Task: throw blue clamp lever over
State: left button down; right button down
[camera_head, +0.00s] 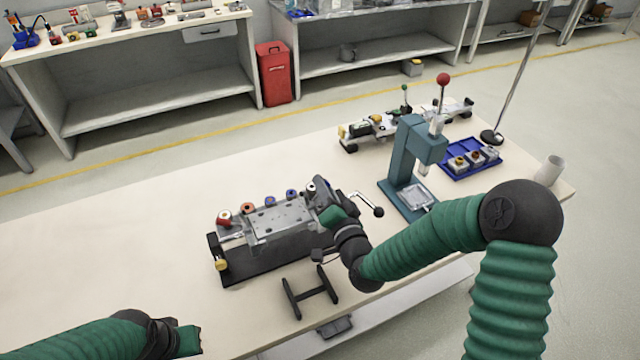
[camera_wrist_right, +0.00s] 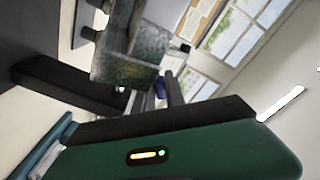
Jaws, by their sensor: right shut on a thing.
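A grey metal clamping fixture (camera_head: 275,222) lies on the table, with several coloured knobs along its far edge. A blue knob (camera_head: 291,193) stands near its right end, and another blue-looking one (camera_head: 268,199) is beside it. My right gripper (camera_head: 328,208) is at the fixture's right end, shut on a part there; the held part is mostly hidden. In the right wrist view, a worn grey metal block (camera_wrist_right: 130,55) is close to the fingers, and a small blue spot (camera_wrist_right: 160,86) shows behind it. My left gripper (camera_head: 188,340) is low at the front left, away from the fixture; its jaws are unclear.
A crank handle with a black ball (camera_head: 378,211) sticks out right of the fixture. A teal press (camera_head: 405,160) and a blue tray (camera_head: 455,172) stand farther right. A black H-shaped stand (camera_head: 310,292) is in front. The table's left side is clear.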

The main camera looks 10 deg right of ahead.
pick_arm(q)
jog(key=shift+r, duration=0.1)
pick_arm(e)
jog(key=shift+d+f+m+h, duration=0.25)
jog(key=shift+m+h, duration=0.15)
jog(key=shift+m, duration=0.5)
jog(key=c, duration=1.4)
grip_release()
jog(key=shift+s, duration=0.1)
